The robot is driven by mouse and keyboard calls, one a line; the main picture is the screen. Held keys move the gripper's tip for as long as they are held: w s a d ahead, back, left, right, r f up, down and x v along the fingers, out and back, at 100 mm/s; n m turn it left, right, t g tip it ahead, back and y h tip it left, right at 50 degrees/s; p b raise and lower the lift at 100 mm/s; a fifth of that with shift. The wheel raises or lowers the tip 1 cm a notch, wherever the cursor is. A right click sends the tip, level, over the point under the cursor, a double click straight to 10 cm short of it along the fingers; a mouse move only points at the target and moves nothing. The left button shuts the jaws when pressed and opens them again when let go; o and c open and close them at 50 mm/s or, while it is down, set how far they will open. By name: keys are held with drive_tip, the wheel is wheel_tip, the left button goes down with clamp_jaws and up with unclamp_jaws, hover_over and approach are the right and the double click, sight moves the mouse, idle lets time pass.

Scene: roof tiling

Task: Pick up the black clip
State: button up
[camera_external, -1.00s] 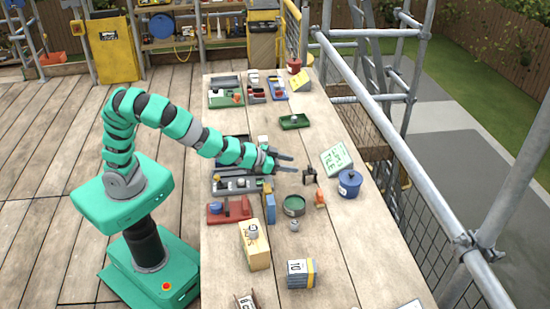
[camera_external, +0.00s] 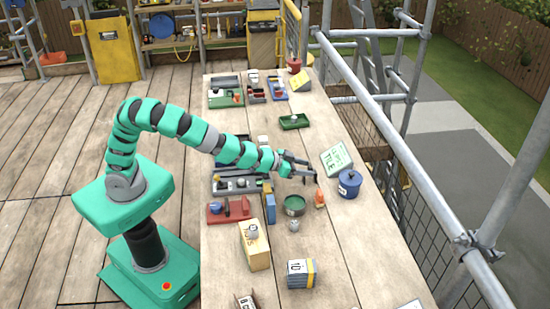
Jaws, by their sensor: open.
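The black clip (camera_external: 310,178) is a small dark piece standing on the long wooden table, just left of the blue pot and above the orange item. My gripper (camera_external: 304,168) is at the clip, with its two dark fingers open and pointing right. The fingers overlap the clip in this view and partly hide it. I cannot tell whether they touch it.
A blue lidded pot (camera_external: 349,184) and a green-white sign card (camera_external: 336,159) stand close on the right. An orange item (camera_external: 320,198) and a round green tin (camera_external: 294,205) are just below. A grey tray (camera_external: 237,184) lies under my arm. Scaffold rails (camera_external: 400,150) run along the right.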

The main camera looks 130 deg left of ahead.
clamp_jaws()
